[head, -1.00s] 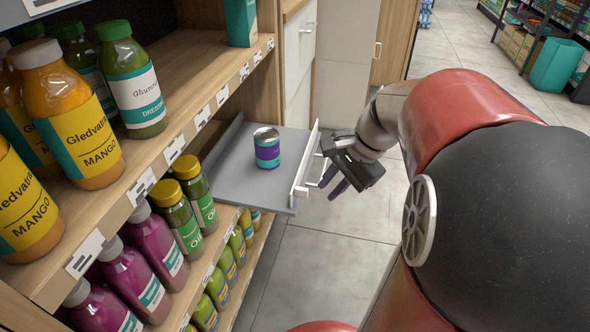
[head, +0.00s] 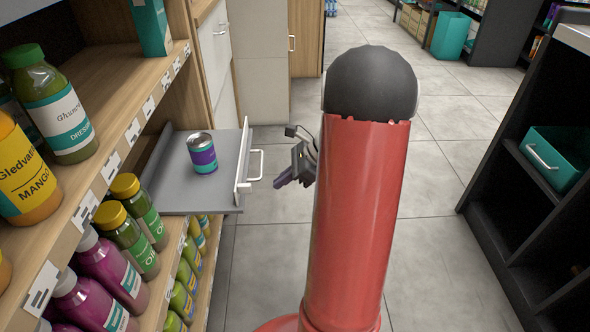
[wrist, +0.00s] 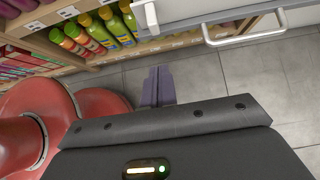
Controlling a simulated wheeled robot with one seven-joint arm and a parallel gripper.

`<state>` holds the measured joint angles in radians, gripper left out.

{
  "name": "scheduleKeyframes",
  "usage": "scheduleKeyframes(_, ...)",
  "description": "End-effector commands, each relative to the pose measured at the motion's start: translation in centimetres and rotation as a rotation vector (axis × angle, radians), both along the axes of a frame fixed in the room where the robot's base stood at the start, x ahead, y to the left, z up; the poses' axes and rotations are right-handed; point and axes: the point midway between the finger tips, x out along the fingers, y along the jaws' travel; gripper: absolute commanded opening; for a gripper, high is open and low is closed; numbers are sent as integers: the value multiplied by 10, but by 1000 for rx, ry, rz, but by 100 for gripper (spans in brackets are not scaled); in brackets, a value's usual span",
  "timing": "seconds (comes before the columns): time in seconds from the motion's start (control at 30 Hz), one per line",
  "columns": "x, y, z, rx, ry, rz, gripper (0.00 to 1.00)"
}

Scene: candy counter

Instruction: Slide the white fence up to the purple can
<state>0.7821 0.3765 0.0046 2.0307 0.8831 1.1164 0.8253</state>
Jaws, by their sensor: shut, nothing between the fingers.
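The purple can (head: 202,153), with a teal band and a silver top, stands upright on a grey shelf board. The white fence (head: 243,165) stands along the board's right edge, with a white handle on its outer side. A gap of bare board separates the fence from the can. My gripper (head: 278,182) is to the right of the fence, off the board, apart from the handle. Its dark fingers also show in the wrist view (wrist: 158,88), closed together and empty over the floor. The can is not visible in the wrist view.
The grey board (head: 178,196) juts out beside wooden shelves. Green bottles with yellow caps (head: 136,205) stand close to its near-left edge. Purple bottles (head: 110,265) are nearer. A dark shelf unit with a teal bin (head: 553,155) stands at the right.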

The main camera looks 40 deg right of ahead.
Motion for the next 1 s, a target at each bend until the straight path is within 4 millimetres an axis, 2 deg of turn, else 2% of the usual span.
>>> scheduleKeyframes(0.07,6,11,-13,2,2,3,0)
scheduleKeyframes(0.3,24,37,-11,-1,0,2,0)
scheduleKeyframes(0.83,31,47,-11,-2,-1,3,0)
scheduleKeyframes(1.0,49,74,-11,0,-1,8,0)
